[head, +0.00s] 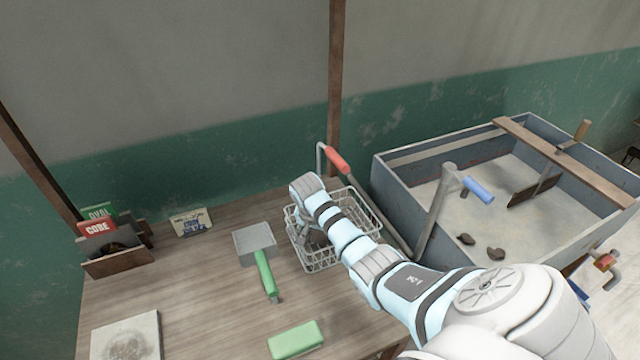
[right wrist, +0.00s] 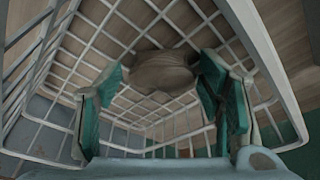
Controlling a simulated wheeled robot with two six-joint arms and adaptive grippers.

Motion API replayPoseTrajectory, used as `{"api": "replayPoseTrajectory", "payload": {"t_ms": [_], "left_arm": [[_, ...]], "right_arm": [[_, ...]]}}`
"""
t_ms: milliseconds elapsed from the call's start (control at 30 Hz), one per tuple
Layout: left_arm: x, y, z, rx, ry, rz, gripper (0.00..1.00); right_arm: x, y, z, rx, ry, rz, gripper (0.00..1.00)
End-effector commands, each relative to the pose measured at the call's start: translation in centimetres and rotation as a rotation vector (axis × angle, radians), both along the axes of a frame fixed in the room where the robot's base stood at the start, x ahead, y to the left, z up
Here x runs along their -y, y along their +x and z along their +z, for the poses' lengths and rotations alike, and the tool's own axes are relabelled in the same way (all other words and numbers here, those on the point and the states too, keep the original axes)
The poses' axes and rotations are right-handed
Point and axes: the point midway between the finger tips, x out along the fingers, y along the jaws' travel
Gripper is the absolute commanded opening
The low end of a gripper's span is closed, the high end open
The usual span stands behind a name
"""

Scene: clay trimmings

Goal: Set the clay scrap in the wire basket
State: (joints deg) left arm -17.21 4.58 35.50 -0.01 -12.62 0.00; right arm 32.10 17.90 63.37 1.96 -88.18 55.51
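The wire basket (head: 325,262) stands on the wooden table, with my right gripper (head: 306,238) reaching down inside it. In the right wrist view, the basket's wire grid (right wrist: 120,30) surrounds the gripper. A brownish clay scrap (right wrist: 160,72) lies between the green fingertips of the right gripper (right wrist: 162,75), against the basket's wire bottom. The fingers are spread, with a narrow gap at the scrap's left side; contact on the right is unclear. The arm hides the scrap in the head view. My left gripper is not in view.
Two dark clay pieces (head: 495,253) lie in the grey trough (head: 400,185) at the right.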

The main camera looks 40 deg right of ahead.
Motion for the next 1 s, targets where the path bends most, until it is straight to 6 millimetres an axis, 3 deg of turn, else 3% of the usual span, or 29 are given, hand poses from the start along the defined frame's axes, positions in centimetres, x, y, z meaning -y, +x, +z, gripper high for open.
{"api": "replayPoseTrajectory", "payload": {"t_ms": [333,467,1000], "left_arm": [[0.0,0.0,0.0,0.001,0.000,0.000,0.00],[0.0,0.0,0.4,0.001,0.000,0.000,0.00],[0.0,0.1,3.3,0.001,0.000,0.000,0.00]], "right_arm": [[0.0,0.0,0.1,0.000,0.000,0.000,0.73],[-0.2,0.0,1.0,0.002,0.000,0.001,0.73],[-2.7,-1.1,11.0,0.002,0.000,0.001,0.73]]}}
